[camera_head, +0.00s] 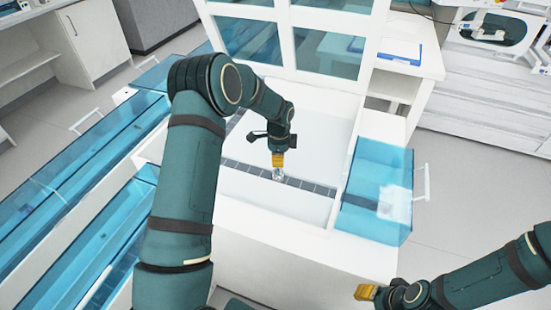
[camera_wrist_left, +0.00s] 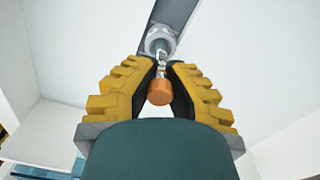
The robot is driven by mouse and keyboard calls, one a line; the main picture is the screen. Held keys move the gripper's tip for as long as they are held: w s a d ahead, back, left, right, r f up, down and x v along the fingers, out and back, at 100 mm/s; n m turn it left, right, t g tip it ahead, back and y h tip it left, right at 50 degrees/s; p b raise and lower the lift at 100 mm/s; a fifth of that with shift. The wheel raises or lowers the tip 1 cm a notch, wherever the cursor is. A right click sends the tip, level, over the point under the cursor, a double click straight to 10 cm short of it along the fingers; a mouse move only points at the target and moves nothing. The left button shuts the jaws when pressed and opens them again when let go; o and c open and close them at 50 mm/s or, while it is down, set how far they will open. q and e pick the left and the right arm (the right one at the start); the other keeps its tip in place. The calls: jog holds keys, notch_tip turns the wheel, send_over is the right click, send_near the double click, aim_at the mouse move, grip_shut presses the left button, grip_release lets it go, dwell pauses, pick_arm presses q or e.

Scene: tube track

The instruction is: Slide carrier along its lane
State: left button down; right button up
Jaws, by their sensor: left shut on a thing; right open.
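The dark lane (camera_head: 300,184) runs across the white work surface inside the cabinet. The carrier (camera_head: 278,174), a small clear and metallic piece, sits on the lane under my left gripper (camera_head: 278,160). In the left wrist view the carrier (camera_wrist_left: 160,40) shows a round metallic body on the dark strip, with a stem and an orange-brown knob (camera_wrist_left: 160,92). My left gripper (camera_wrist_left: 160,85) has its yellow ribbed fingers shut around the stem and knob. My right gripper (camera_head: 366,292) is at the bottom right, open and away from the lane; only part of it shows.
Blue transparent drawers stand open on the left (camera_head: 75,190) and right (camera_head: 375,190) of the cabinet. Raised glass panes (camera_head: 290,40) stand behind the work surface. A clipboard (camera_head: 400,52) lies on a white shelf at the back right. The white surface beside the lane is clear.

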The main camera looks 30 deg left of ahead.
pick_arm(q)
jog(key=shift+w+d, duration=0.15)
jog(key=shift+d, duration=0.95)
jog(key=c, duration=1.1)
grip_release()
jog(key=shift+o, duration=0.2)
jog(key=shift+r, duration=0.1)
notch_tip(320, 180, up, 12)
